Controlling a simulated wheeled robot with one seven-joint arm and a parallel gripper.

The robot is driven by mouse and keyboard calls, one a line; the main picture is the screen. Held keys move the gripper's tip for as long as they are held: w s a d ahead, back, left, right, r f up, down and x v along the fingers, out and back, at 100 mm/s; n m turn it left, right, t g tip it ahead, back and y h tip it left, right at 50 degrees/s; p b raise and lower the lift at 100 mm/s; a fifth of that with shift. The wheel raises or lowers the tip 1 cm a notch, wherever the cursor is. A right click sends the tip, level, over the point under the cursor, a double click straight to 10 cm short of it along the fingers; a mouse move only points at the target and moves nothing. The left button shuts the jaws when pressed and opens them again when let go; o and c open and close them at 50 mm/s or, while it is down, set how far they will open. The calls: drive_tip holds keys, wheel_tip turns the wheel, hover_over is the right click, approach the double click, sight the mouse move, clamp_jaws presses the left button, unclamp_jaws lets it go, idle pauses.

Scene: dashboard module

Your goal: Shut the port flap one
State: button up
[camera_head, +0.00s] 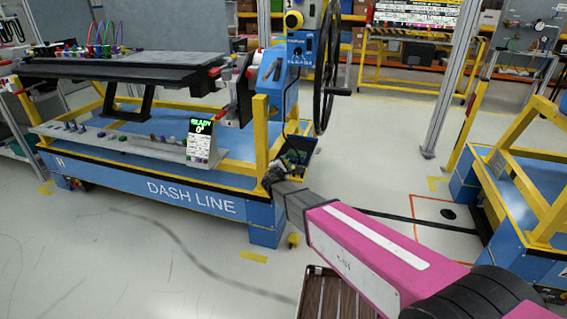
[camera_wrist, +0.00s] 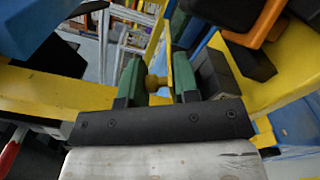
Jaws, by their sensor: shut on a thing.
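My gripper (camera_head: 282,168) is at the right end of the blue and yellow dash line stand, beside a yellow post, in the head view. I cannot tell which part the knob belongs to. A blue side panel with dark levers (camera_head: 271,70) stands above my gripper. Port flap one cannot be made out for sure in either view; my gripper and the dark parts around it hide that area.
The dash line stand (camera_head: 190,200) carries a black dashboard (camera_head: 130,68) and a small ready sign (camera_head: 200,138). A dark steering wheel (camera_head: 327,68) rises above my gripper. Another blue and yellow stand (camera_head: 510,205) is at the right. The floor between them is mostly clear.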

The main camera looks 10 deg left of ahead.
idle(0.3)
drive_tip(key=o, duration=0.8)
